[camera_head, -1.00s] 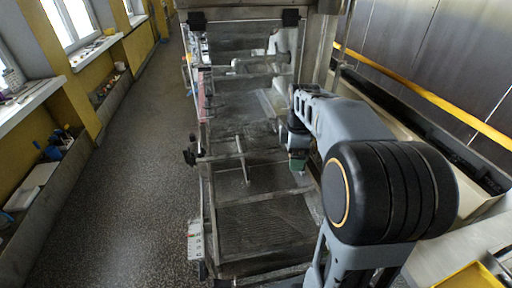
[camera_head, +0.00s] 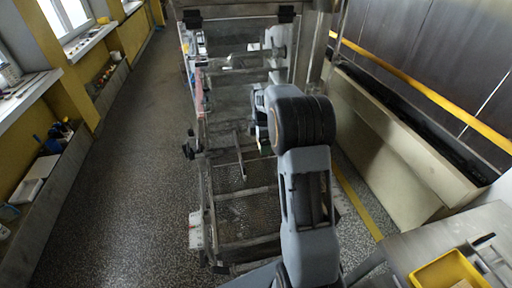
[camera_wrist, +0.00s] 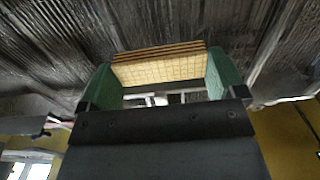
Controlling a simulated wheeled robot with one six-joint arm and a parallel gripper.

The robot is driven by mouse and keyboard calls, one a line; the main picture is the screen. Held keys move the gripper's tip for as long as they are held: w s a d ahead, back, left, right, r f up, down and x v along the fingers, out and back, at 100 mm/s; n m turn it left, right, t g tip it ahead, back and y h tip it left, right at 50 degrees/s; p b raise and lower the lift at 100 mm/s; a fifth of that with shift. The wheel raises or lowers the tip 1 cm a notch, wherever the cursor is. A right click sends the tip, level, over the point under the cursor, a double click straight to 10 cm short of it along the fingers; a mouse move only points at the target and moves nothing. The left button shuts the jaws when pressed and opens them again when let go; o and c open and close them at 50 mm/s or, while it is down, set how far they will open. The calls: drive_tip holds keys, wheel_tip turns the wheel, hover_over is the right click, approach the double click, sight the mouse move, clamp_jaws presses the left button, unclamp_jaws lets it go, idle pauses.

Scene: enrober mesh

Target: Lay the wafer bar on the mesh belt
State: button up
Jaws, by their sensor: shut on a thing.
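The wafer bar (camera_wrist: 160,70), pale yellow with a waffle grid and brown layered edges, is held between the green fingers of my gripper (camera_wrist: 163,78) in the wrist view. My gripper is shut on it. In the head view my gripper (camera_head: 263,142) is over the right side of the machine, partly hidden by my arm, and I cannot make out the bar there. The mesh belt (camera_head: 245,218) lies in the machine's metal frame, left of my arm. Whether the bar touches anything is not clear.
A metal crossbar (camera_head: 240,157) and side rails frame the belt. A hood (camera_head: 235,12) covers the far end. At the right are a long beige trough (camera_head: 400,165) and a steel table with a yellow tray (camera_head: 448,272). The floor at left is clear.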

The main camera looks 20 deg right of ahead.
drive_tip(key=shift+w+f, duration=0.5)
drive_tip(key=shift+f, duration=0.3)
drive_tip(key=shift+f+p, duration=0.35)
drive_tip(key=shift+f, duration=1)
